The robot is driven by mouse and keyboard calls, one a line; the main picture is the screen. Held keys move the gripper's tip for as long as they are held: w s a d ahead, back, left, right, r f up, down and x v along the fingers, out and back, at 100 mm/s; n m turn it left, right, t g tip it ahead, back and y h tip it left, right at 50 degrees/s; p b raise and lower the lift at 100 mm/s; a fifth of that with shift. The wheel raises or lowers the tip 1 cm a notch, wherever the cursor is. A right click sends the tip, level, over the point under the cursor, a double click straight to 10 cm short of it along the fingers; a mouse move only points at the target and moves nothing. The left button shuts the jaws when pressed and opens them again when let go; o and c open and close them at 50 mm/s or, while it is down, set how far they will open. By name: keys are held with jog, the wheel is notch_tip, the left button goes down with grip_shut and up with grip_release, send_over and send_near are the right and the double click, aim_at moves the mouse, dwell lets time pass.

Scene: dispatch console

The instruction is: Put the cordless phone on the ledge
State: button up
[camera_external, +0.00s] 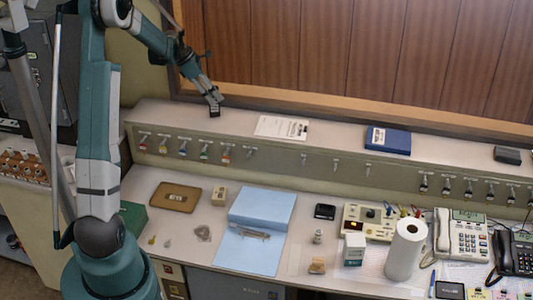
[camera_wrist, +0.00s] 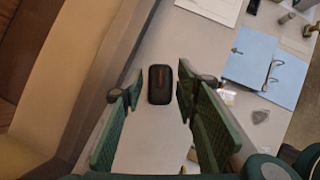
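The cordless phone, a small dark rounded handset (camera_wrist: 160,86) with a reddish mark, is between my gripper's fingers in the wrist view. Strips of pale surface show between it and each green finger pad. My gripper (camera_wrist: 160,92) is open around it, with no clear contact on either side. In the external view my gripper (camera_external: 214,100) points down over the left part of the raised ledge (camera_external: 240,116). A dark shape, likely the phone (camera_external: 214,112), shows at its tips on the ledge. I cannot tell whether it rests fully there.
White paper (camera_external: 281,127), a blue book (camera_external: 388,140) and a dark box (camera_external: 507,155) are on the ledge. A blue binder (camera_external: 258,248) lies on the desk below. A wood-trimmed wall (camera_external: 350,55) backs the ledge. Bare ledge lies between the paper and book.

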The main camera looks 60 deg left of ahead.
jog(key=v, duration=1.2)
jog(key=shift+b, duration=0.35)
dwell(0.4)
jog(key=d+r+m, duration=0.3)
jog(key=d+m, duration=0.1)
jog(key=d, duration=0.8)
jog(key=d+r+m+y, duration=0.1)
jog(key=d+r+m, duration=0.3)
jog(key=d, duration=0.8)
jog(key=d+r+m, duration=0.2)
jog(key=d+m, duration=0.3)
jog(key=d, duration=0.7)
jog(key=s+d+f+m, duration=0.1)
jog(key=s+d+m, duration=0.5)
jog(key=d, duration=0.3)
jog(key=s+d+f+m+t, duration=0.1)
jog(key=s+d+f+m, duration=0.1)
jog(key=s+d+m, duration=0.4)
jog(key=s+d+f+m+y, duration=0.1)
jog(key=s+d+m, duration=0.5)
jog(key=d, duration=0.6)
jog(key=shift+d+f+m+t, duration=0.25)
jog(key=shift+f+m+t, duration=0.05)
jog(key=shift+f, duration=0.1)
